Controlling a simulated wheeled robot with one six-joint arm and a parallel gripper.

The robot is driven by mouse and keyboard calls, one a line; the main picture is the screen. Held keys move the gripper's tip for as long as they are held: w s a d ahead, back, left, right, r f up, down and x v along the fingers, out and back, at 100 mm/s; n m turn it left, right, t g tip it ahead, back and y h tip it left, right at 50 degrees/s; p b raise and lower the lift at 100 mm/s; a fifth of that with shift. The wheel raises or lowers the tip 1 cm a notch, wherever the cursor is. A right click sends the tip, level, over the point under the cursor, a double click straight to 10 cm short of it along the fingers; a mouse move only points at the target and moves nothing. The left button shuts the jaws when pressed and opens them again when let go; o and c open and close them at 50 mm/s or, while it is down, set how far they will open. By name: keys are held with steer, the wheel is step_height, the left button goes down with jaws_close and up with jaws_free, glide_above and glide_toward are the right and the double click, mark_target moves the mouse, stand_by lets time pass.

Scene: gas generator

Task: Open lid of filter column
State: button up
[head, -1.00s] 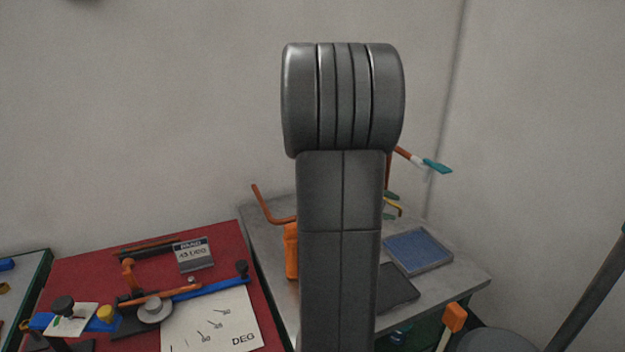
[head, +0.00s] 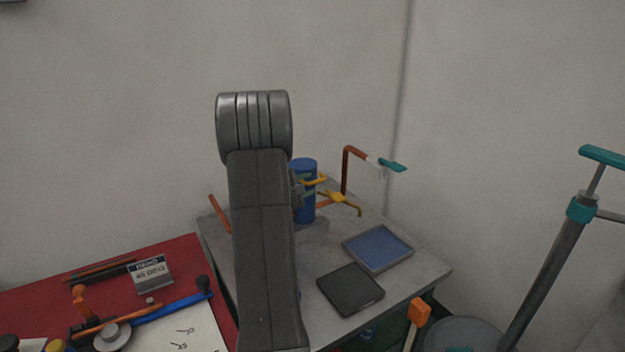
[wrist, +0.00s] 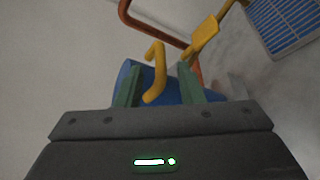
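A blue cylinder (head: 308,207), which looks like the filter column, stands upright at the back of the grey table. A yellow handle (head: 317,181) sticks out near its upper part. In the wrist view the blue cylinder (wrist: 172,92) lies just beyond my gripper (wrist: 159,70). The hooked yellow handle (wrist: 155,72) shows between the two green fingers, with gaps on both sides. My gripper is open. In the head view my arm hides part of the cylinder's left side and most of the gripper. I cannot tell whether the lid is open.
A bent orange pipe with a teal end (head: 392,165) and a yellow valve handle (head: 338,197) stand beside the cylinder. A blue-filled tray (head: 378,248) and a dark flat plate (head: 350,289) lie in front. A red table (head: 110,290) with tools is left; a teal-handled pump (head: 580,208) stands right.

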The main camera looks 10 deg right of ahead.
mark_target(313, 182)
steer(key=shift+p+x, duration=0.3)
steer(key=shift+x, duration=1.4)
jaws_close()
